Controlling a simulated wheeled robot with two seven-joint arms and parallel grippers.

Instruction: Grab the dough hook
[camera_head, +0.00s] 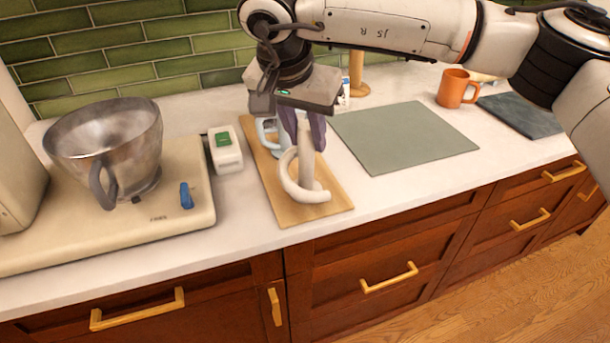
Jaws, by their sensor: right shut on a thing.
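The dough hook (304,185) is a white, curved piece with a straight shaft at the top. My right gripper (304,138) points down and is shut on the hook's shaft. The hook is upright over the wooden board (325,211); I cannot tell whether its curved end touches the board. My gripper's fingers cover the top of the shaft. My left gripper is not in view.
A mixer base with a metal bowl (112,150) stands at left. A white box with a green top (225,150) is beside the board. A light blue mug (268,137) stands behind the hook. A grey-green mat (402,137) and an orange mug (456,88) are at right.

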